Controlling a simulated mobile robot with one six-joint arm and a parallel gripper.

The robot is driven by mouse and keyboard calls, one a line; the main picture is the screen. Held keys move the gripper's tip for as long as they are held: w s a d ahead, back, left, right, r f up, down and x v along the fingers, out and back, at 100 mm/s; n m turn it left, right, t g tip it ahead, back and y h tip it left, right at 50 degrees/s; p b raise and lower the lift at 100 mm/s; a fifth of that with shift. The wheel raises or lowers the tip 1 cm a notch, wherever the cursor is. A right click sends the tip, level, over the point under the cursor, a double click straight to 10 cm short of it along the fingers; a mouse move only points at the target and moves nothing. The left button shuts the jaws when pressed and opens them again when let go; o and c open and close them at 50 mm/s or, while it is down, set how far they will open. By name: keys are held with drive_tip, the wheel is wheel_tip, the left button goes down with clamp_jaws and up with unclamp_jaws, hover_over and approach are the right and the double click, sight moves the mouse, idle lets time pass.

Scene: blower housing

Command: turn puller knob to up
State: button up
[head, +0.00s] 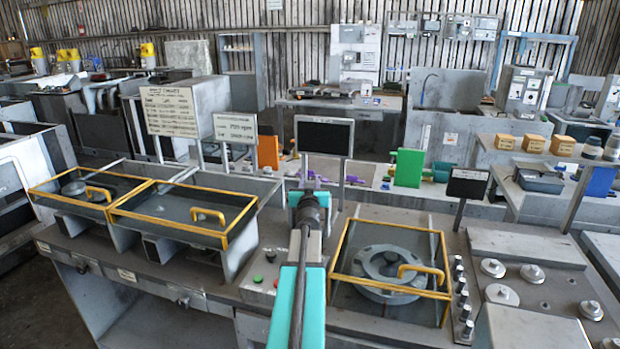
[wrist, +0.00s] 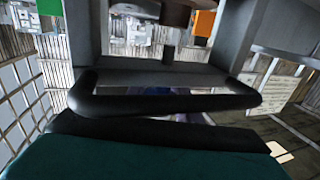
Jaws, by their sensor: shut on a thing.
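My gripper (head: 309,192) is at the end of my teal arm, in the middle of the head view, in front of the small black screen. The arm and wrist hide what it holds there. In the wrist view two grey fingers stand left and right, and a dark, brownish rounded piece shows between them at the top edge; I take it for the puller knob (wrist: 175,12). It is cut off by the frame, so its turn position cannot be read. My gripper is shut on it.
A yellow-framed cover with a handle (head: 405,272) lies right of my arm, over a round housing. Yellow-framed bins (head: 185,212) stand left. A black screen (head: 324,136) rises behind my gripper. An orange block (head: 268,152) and a green block (head: 408,167) stand on the bench behind.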

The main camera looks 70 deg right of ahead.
idle(0.4)
drive_tip(key=o, duration=1.1)
drive_tip(key=shift+c, duration=0.2)
drive_tip(key=shift+a, duration=0.15)
drive_tip(key=v, duration=0.7)
drive_tip(key=shift+a, duration=0.1)
